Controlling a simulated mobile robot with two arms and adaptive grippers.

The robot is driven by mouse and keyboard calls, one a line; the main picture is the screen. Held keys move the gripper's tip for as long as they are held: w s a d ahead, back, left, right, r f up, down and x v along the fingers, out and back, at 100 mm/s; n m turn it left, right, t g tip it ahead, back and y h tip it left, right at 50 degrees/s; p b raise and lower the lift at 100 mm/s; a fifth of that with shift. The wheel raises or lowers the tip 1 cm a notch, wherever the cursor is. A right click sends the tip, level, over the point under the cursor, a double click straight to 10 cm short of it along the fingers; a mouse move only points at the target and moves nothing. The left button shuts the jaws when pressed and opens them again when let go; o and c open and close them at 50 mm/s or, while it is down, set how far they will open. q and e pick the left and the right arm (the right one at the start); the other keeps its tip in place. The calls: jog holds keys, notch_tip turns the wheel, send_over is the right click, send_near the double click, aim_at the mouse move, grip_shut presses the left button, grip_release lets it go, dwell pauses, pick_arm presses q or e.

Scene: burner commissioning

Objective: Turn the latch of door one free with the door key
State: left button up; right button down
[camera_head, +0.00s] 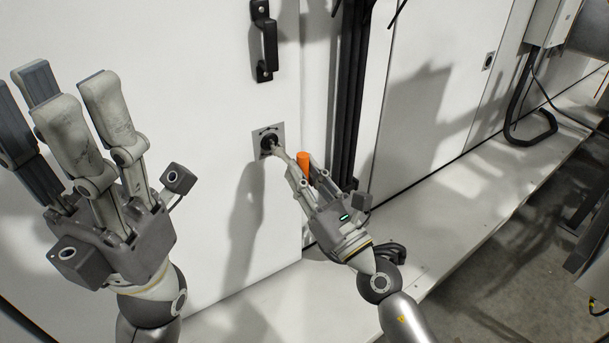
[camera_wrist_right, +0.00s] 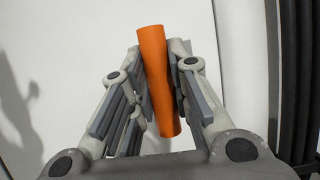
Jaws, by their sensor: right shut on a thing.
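The white door (camera_head: 200,100) fills the left and middle of the head view. Its latch (camera_head: 268,139) is a dark round socket on a small grey plate with a curved mark. The orange door key (camera_head: 303,163) is held between the fingers of my right gripper (camera_head: 293,166), which is shut on it. In the right wrist view the orange handle (camera_wrist_right: 155,75) stands slightly tilted between the finger pads. A fingertip overlaps the latch's lower edge; I cannot tell whether the key's end is in the socket. My left gripper (camera_head: 68,98) is open and empty in front of the door.
A black door handle (camera_head: 265,42) sits above the latch. Dark vertical cables (camera_head: 347,95) run right of the door edge. A second latch plate (camera_head: 488,61) and a grey box (camera_head: 551,20) are farther right. A pale ledge (camera_head: 440,235) runs below the doors.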

jog(key=shift+w+a, duration=0.55)
jog(key=shift+w, duration=0.3)
dwell(0.6)
